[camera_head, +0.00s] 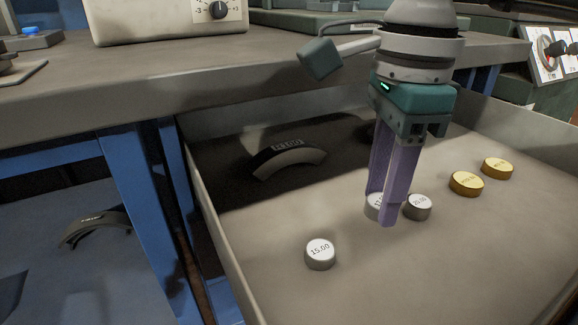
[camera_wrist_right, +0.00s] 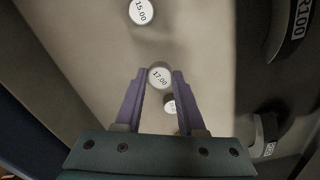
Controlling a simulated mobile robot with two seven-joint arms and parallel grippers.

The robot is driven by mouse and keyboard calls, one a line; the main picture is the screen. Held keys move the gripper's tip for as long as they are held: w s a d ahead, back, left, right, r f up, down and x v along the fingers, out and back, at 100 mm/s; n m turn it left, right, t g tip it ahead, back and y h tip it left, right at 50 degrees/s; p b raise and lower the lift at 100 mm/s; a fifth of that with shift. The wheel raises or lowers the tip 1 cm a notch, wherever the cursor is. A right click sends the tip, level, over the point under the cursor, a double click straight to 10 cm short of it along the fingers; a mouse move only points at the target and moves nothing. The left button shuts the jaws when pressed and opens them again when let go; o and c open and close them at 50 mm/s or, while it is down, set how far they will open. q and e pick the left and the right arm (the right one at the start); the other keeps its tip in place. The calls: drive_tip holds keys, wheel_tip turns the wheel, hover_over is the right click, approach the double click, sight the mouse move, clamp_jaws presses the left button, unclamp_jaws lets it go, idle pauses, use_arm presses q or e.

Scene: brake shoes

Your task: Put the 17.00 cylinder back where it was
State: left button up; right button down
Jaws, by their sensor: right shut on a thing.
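My right gripper (camera_head: 380,212) points down into the open drawer and is shut on the 17.00 cylinder (camera_wrist_right: 160,76). In the wrist view this silver cylinder, with its white labelled top, is between the purple fingertips. In the head view the cylinder (camera_head: 373,206) is partly hidden by a finger. I cannot tell whether it touches the drawer floor. A silver cylinder that seems to read 20.00 (camera_head: 419,206) stands just right of the fingers. The 15.00 cylinder (camera_head: 320,254) stands apart, nearer the front left. My left gripper is not in view.
Two gold cylinders (camera_head: 466,183) (camera_head: 497,168) stand at the drawer's right. A curved brake shoe (camera_head: 289,160) lies at the drawer's shaded back left. The worktop (camera_head: 230,75) overhangs the back. Drawer walls (camera_head: 222,235) bound the space; the front right floor is clear.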

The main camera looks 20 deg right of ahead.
wheel_tip(320, 180, down, 3)
drive_tip(key=shift+f+b, duration=0.1)
drive_tip(key=shift+b, duration=0.3)
drive_tip(key=shift+f, duration=0.1)
drive_tip(key=c, duration=0.5)
unclamp_jaws()
